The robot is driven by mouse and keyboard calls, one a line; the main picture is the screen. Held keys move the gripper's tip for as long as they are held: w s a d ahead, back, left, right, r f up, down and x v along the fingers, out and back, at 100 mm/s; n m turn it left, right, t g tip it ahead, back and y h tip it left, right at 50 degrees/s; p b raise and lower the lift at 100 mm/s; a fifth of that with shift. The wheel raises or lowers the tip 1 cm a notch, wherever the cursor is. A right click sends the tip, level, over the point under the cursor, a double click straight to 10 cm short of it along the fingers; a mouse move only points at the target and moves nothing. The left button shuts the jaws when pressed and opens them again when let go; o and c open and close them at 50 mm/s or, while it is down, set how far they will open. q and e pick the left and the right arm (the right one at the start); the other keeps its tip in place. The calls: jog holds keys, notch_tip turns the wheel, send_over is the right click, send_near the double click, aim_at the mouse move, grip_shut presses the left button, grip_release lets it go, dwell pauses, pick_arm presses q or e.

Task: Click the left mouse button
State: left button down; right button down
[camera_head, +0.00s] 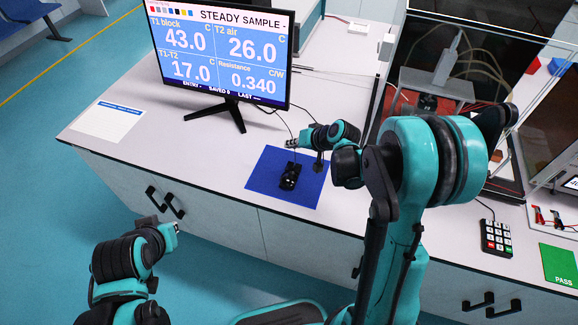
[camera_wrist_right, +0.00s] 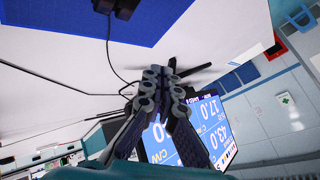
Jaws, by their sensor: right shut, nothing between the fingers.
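A black mouse (camera_head: 290,176) lies on a blue mat (camera_head: 262,186) on the white bench, with its cable running toward the monitor. My right gripper (camera_head: 291,143) is shut and empty, just beyond the mouse on the monitor side and apart from it. In the right wrist view, the closed fingers (camera_wrist_right: 161,78) show over the white bench top, and the mouse (camera_wrist_right: 122,8) is at the top edge, partly cut off, on the blue mat (camera_wrist_right: 75,22). My left gripper (camera_head: 175,230) is low in front of the bench, far from the mouse; its fingers are too small to read.
A monitor (camera_head: 222,50) showing temperature readings stands behind the mat. A paper sheet (camera_head: 108,121) lies at the left. A test enclosure, a keypad (camera_head: 496,238) and a green PASS card (camera_head: 559,265) are at the right.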

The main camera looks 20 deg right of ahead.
jog(key=b, duration=0.5)
send_over(291, 167)
notch_tip(291, 167, down, 7)
jog(key=shift+f+b, duration=0.65)
dwell(0.6)
jog(key=shift+f+b, duration=0.4)
jog(key=shift+f+b, duration=0.25)
jog(key=shift+b, duration=0.05)
dwell(0.4)
dwell(0.3)
jog(key=shift+r+p, duration=0.5)
jog(key=shift+r, duration=0.25)
